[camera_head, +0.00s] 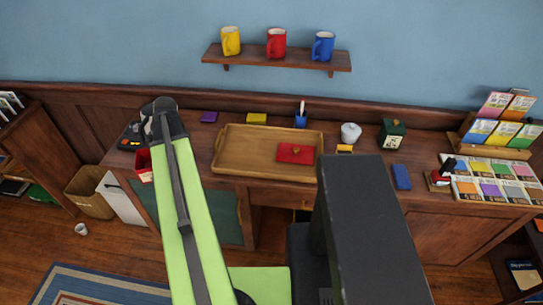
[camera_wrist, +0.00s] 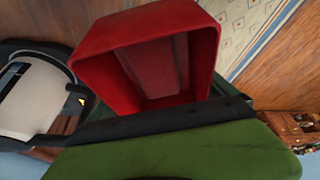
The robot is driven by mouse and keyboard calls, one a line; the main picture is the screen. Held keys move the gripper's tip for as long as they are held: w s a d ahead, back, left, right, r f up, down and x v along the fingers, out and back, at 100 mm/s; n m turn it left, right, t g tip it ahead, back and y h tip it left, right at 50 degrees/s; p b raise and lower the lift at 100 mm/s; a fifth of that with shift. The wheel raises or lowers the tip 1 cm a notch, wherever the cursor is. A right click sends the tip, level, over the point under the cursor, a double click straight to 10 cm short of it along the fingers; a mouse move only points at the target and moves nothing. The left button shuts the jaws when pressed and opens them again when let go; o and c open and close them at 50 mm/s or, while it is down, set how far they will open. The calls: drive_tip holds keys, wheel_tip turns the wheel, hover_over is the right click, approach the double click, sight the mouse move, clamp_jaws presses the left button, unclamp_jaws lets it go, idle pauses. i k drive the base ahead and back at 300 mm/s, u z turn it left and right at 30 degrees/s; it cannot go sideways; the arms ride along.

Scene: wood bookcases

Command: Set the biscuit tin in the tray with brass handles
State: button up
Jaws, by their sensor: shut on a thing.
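A red open-topped box (camera_wrist: 150,55), which looks like the biscuit tin without its lid, is held in my gripper (camera_wrist: 165,118); its inside looks empty. In the head view the red tin (camera_head: 143,165) shows just left of my arm, by the desk's left end. My arm hides part of it and the gripper's fingers. The wooden tray (camera_head: 228,158) lies on the desk to the right of my arm; its handles are too small to make out. A flat red lid with a gold-coloured knob (camera_head: 295,153) lies in the tray's right part. The tray's left part is bare.
A shelf (camera_head: 275,59) with mugs hangs above.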

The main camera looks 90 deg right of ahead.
sight(246, 150)
drive_tip(key=k, duration=0.85)
drive_tip(key=z, duration=1.05)
drive_tip(key=i, duration=0.75)
drive_tip(key=u, duration=0.2)
